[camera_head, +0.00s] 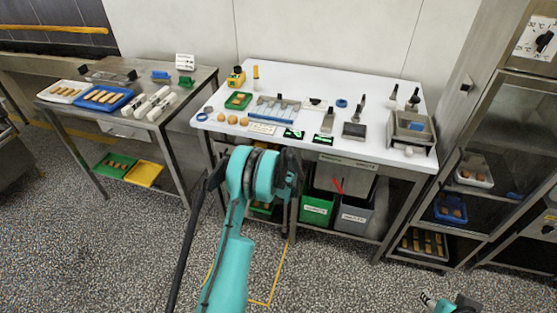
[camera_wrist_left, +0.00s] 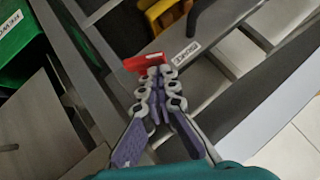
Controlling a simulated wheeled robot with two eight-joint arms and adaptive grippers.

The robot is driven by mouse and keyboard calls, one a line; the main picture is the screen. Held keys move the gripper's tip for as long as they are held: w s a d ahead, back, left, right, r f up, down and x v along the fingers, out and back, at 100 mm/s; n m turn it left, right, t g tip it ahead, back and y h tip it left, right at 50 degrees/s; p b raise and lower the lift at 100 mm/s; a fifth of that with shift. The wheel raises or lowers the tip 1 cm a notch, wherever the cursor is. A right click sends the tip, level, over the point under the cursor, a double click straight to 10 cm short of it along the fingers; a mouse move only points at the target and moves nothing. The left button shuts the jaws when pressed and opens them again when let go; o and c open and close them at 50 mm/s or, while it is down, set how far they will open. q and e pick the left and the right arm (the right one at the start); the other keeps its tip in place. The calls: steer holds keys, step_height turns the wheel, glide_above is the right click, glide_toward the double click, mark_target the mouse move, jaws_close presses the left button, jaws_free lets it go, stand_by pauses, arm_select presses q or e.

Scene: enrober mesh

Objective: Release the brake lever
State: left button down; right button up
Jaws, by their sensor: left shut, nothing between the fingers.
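The red lever handle (camera_wrist_left: 142,63) shows in the left wrist view beside a small white label (camera_wrist_left: 186,53) on a grey metal frame. My left gripper (camera_wrist_left: 158,73) is shut and empty, with its fingertips at the red handle; I cannot tell whether they touch. In the head view a thin red bar (camera_head: 337,186) shows under the white-topped table; I cannot tell whether it is the same lever. The teal left arm reaches toward the table front there, and its fingertips are hidden. My right gripper (camera_head: 428,299) is at the bottom right, far from the table, its fingers too small to judge.
The white table (camera_head: 215,120) carries small tools and trays. Below it stand a green bin (camera_head: 316,210) and a grey bin (camera_head: 354,217). A yellow part (camera_wrist_left: 160,14) lies above the red handle in the wrist view. A steel rack (camera_head: 480,120) stands right; the speckled floor in front is clear.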

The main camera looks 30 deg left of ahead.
arm_select(q)
steer(key=shift+a+n+h, duration=0.3)
steer(key=shift+h, duration=0.2)
arm_select(e)
steer(key=shift+s, duration=0.15)
